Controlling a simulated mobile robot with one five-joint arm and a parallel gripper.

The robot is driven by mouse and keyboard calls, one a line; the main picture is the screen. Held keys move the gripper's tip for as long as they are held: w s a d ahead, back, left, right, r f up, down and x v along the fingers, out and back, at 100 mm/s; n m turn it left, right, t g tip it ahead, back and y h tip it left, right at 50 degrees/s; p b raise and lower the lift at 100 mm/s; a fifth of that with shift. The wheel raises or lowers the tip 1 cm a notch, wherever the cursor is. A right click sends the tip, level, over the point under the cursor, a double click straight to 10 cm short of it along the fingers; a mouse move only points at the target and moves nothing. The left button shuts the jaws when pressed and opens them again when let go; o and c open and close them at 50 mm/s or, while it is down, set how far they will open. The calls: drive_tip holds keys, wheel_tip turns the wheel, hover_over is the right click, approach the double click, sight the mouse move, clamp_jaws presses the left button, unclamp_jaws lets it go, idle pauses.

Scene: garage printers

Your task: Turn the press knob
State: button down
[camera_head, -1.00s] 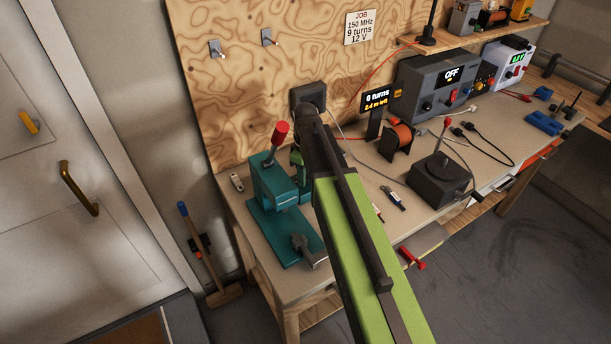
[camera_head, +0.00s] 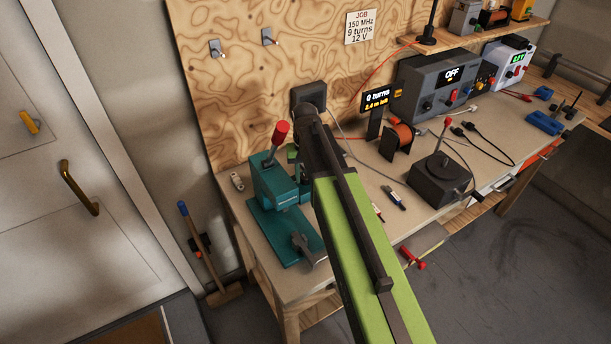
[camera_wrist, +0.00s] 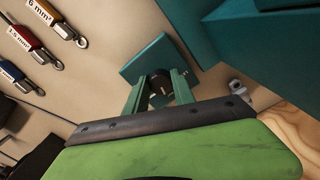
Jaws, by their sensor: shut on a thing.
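The teal press (camera_head: 270,185) stands on the left end of the bench, with a red-tipped lever (camera_head: 281,130) at its top. In the wrist view, a dark round knob (camera_wrist: 161,82) with a pale mark sits against a teal block of the press (camera_wrist: 150,58). My gripper (camera_wrist: 158,90) has its two green fingers on either side of the knob and is shut on it. In the head view, my arm hides the knob and most of my gripper, which is at the right side of the press.
A display reading 0 turns (camera_head: 376,99) and an orange wire spool (camera_head: 398,137) stand right of my arm. A dark box with a post (camera_head: 440,178) is farther right. Tagged tools (camera_wrist: 43,55) lie on the bench. The plywood board (camera_head: 260,80) rises close behind.

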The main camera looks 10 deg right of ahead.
sight(304, 177)
drive_tip(key=m, duration=0.4)
drive_tip(key=shift+m, duration=0.3)
drive_tip(key=shift+a+m, duration=0.1)
drive_tip(key=shift+m, duration=2.2)
drive_tip(key=c, duration=1.1)
unclamp_jaws()
drive_tip(key=shift+o, duration=0.2)
drive_tip(key=shift+r, duration=0.1)
wheel_tip(304, 177, up, 17)
drive_tip(key=p, duration=1.7)
drive_tip(key=shift+r+p, duration=0.2)
drive_tip(key=shift+p, duration=0.1)
